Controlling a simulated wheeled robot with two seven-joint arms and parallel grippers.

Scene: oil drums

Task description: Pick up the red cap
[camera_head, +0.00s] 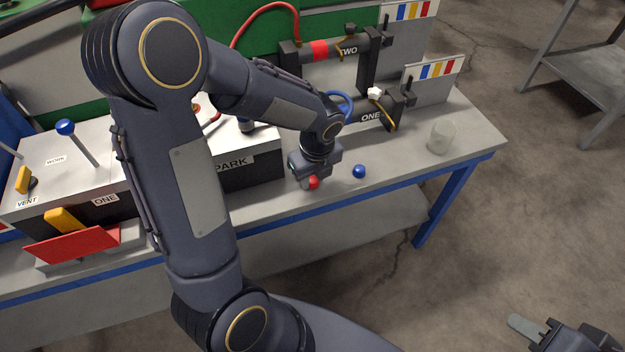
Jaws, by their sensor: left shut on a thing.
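The red cap (313,183) is a small round piece, seen just below my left gripper (308,184) near the front edge of the workbench. My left gripper points down and is shut on the red cap, which it partly hides. I cannot tell whether the cap is touching the bench top or just above it. My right gripper (528,329) is at the bottom right, away from the bench and partly cut off by the frame. Its opening cannot be made out.
A blue cap (359,171) lies to the right of my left gripper. A pale cup (441,137) stands near the bench's (475,140) right end. A box labelled PARK (255,170) is close on the left. Fixtures labelled ONE (371,117) and TWO (348,50) stand behind.

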